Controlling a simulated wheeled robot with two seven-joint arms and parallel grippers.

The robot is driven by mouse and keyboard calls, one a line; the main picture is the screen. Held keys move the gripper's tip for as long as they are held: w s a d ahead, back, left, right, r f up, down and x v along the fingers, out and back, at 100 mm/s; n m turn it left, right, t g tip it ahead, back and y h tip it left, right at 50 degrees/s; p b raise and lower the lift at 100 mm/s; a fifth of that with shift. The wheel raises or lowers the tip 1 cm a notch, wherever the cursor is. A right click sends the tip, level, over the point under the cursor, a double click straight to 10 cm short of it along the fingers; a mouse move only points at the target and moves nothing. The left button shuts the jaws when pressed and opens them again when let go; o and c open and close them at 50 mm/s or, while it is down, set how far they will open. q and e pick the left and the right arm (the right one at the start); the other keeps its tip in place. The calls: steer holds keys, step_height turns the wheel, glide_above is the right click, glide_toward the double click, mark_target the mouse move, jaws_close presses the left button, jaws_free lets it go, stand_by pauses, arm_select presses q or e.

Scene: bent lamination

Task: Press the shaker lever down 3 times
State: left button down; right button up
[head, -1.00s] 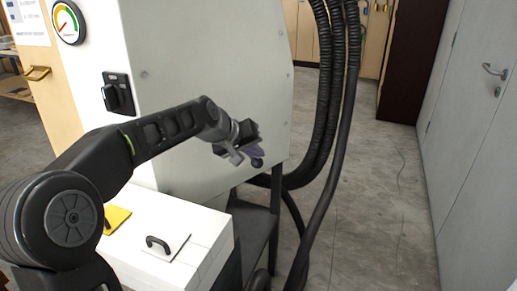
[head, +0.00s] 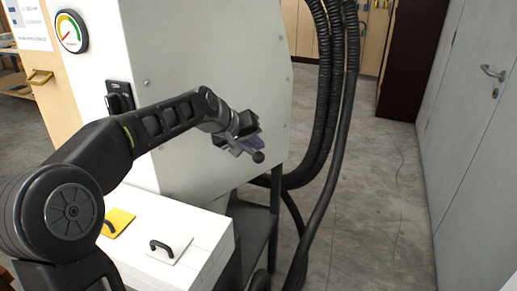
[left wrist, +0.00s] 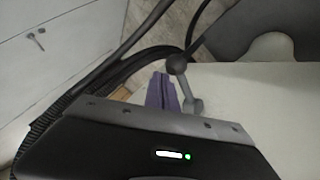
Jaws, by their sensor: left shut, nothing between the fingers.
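The shaker lever sits on the side of the large pale machine housing (head: 215,60). Its dark ball knob (head: 258,157) shows just below and right of my left gripper (head: 253,144) in the head view. In the left wrist view the ball knob (left wrist: 177,64) tops a short grey lever arm (left wrist: 191,98). The purple fingers of my left gripper (left wrist: 161,91) are shut and empty, close beside the lever. I cannot tell whether they touch it. My right gripper is not in view.
Thick black hoses (head: 335,110) hang right of the housing. A white box (head: 200,250) with handled lids is below my left arm. A round gauge (head: 71,31) and a black switch (head: 119,97) are at the left. Open floor (head: 385,220) lies to the right.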

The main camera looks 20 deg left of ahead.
arm_select(q)
steer(key=shift+r, duration=0.4)
step_height(320, 180, up, 5)
steer(key=p, duration=0.4)
stand_by(0.9)
